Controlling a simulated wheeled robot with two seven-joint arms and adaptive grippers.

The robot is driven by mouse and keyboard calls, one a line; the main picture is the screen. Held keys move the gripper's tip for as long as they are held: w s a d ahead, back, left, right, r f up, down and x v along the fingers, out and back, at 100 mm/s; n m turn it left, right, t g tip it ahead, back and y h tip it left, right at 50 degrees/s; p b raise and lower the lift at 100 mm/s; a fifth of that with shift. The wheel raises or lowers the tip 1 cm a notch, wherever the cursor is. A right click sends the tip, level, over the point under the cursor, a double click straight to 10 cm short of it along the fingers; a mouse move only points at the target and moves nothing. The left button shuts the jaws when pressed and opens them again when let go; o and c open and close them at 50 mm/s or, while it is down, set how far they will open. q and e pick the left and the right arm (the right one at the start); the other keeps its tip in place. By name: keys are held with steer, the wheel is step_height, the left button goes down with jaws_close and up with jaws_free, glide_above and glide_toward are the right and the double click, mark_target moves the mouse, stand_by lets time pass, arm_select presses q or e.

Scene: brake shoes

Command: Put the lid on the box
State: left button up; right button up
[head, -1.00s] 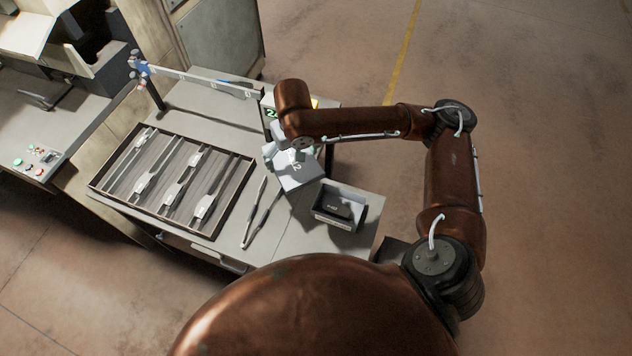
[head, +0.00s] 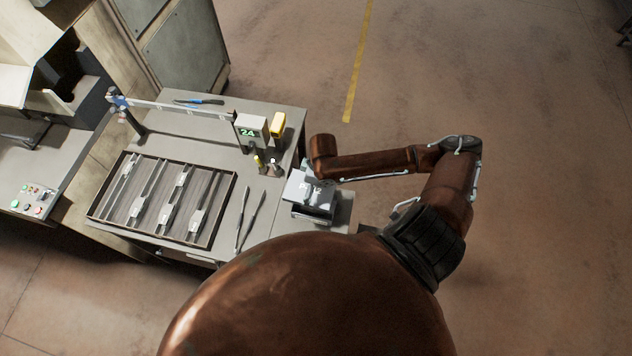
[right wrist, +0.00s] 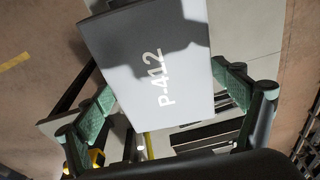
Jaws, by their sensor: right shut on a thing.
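A dark gap and part of the box's near side show below the lid's near edge. I cannot tell whether lid and box touch. My right gripper (head: 309,170) is at the lid's far side and partly hidden by my arm. My left gripper is not in view.
A tray (head: 226,208) with several metal parts lies left on the table. A long pair of dark tools (head: 248,222) lies between tray and box. A display reading 24 (head: 249,130), a yellow item (head: 277,124) and a measuring rail (head: 180,108) stand behind. Bare tabletop (head: 278,215) shows left of the box.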

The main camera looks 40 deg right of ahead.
mark_target(318, 190)
steer(key=shift+s+d, duration=0.3)
steer(key=shift+s, duration=0.2)
steer(key=shift+s+f, duration=0.15)
steer(key=shift+d+f, duration=0.1)
step_height(318, 190, down, 8)
steer(key=b, duration=0.8)
steer(key=shift+r+b, duration=0.25)
steer(key=shift+b, duration=0.15)
steer(key=o, duration=0.7)
steer(key=r, duration=0.4)
steer(key=s+r, duration=0.1)
steer(key=r, duration=0.3)
steer(key=d+r, duration=0.1)
steer(key=r, duration=0.3)
steer(key=shift+s, duration=0.2)
